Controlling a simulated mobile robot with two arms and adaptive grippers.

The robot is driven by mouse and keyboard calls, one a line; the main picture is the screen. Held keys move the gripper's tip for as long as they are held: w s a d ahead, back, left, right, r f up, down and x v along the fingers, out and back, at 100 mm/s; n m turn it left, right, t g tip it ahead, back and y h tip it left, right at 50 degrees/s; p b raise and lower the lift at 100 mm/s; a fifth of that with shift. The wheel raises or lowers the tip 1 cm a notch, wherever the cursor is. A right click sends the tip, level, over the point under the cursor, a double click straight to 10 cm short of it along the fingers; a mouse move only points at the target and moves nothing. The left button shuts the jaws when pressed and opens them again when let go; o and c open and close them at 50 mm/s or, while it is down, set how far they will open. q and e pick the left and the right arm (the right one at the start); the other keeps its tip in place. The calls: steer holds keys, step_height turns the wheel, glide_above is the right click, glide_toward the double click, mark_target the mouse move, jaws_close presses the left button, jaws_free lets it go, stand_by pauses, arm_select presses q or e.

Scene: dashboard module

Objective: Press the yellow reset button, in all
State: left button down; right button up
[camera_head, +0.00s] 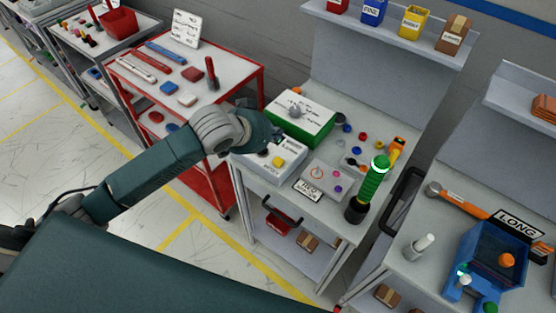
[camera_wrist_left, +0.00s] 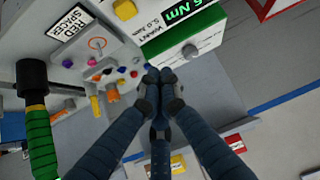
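The yellow button (camera_head: 277,161) sits on top of a white box (camera_head: 291,150) on the grey workbench. In the left wrist view the yellow button (camera_wrist_left: 125,8) shows at the top edge, on the box labelled "WANT 5.0 Nm". My left gripper (camera_head: 276,134) is over the bench, behind the button in the head view, and apart from it. In the left wrist view its fingertips (camera_wrist_left: 159,75) are together, with nothing seen between them. My right gripper is in neither view.
A green-sided box (camera_head: 302,119) with a knob stands behind the white box. A green-handled tool (camera_head: 373,180) stands upright at the right. A grey panel with small buttons (camera_head: 327,178) lies between. A red cart (camera_head: 190,80) is to the left.

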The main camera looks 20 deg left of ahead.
arm_select(q)
steer(key=b, duration=0.7)
glide_above(275, 162)
step_height(275, 162, down, 7)
steer(key=shift+w+r, duration=0.1)
steer(key=shift+r, duration=0.05)
steer(key=shift+f, duration=0.95)
steer(key=shift+f, duration=0.1)
steer(key=shift+f, duration=0.25)
